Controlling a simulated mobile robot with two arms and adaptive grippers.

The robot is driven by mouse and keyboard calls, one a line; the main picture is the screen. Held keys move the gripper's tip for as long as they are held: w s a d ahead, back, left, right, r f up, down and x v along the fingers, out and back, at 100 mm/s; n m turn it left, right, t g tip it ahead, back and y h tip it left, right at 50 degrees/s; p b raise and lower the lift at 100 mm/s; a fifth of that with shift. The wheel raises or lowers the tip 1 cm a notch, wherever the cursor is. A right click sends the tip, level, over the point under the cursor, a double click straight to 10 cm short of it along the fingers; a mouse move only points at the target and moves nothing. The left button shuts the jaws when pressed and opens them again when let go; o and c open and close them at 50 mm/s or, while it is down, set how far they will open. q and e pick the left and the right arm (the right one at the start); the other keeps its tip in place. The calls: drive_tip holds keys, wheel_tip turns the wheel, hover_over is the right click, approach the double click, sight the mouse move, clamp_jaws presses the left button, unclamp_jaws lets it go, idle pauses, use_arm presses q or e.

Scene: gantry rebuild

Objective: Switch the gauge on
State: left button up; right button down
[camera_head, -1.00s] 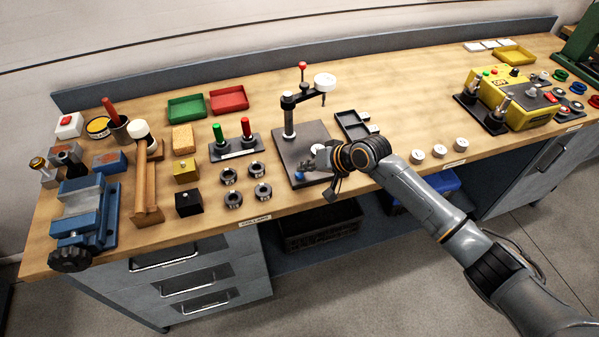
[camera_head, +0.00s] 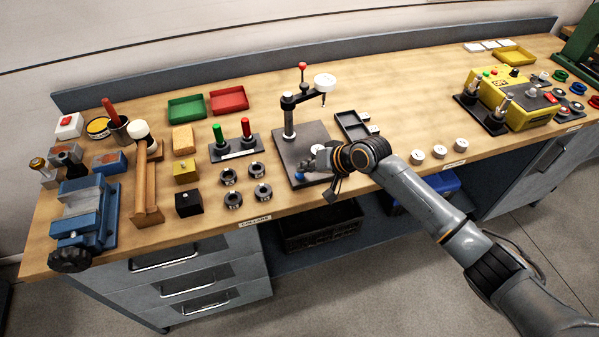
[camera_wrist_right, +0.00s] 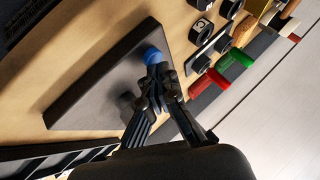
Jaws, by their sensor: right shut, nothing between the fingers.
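The gauge (camera_head: 324,82) is a round white dial on a black arm of the stand (camera_head: 289,122), above a dark base plate (camera_head: 305,140). A small blue button (camera_head: 299,176) is at the front left of the plate. It also shows in the right wrist view (camera_wrist_right: 153,55). My right gripper (camera_head: 308,166) is shut and empty, low over the plate. In the right wrist view its fingertips (camera_wrist_right: 158,72) are right at the blue button, overlapping its lower edge; I cannot tell whether they touch. The dial is outside the wrist view. My left gripper is not in view.
A black tray (camera_head: 348,121) is right of the plate. Dark collars (camera_head: 233,200) and a red-and-green plug holder (camera_head: 237,155) are to its left. White discs (camera_head: 439,152) lie to the right. The bench's front edge is close below the gripper.

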drive_tip(key=shift+f, duration=0.45)
drive_tip(key=shift+s, duration=0.1)
drive_tip(key=shift+r+p, duration=0.25)
drive_tip(key=shift+p, duration=0.2)
drive_tip(key=shift+r, duration=0.1)
wheel_tip(320, 180, up, 6)
drive_tip(key=p, duration=0.5)
drive_tip(key=shift+p, duration=0.4)
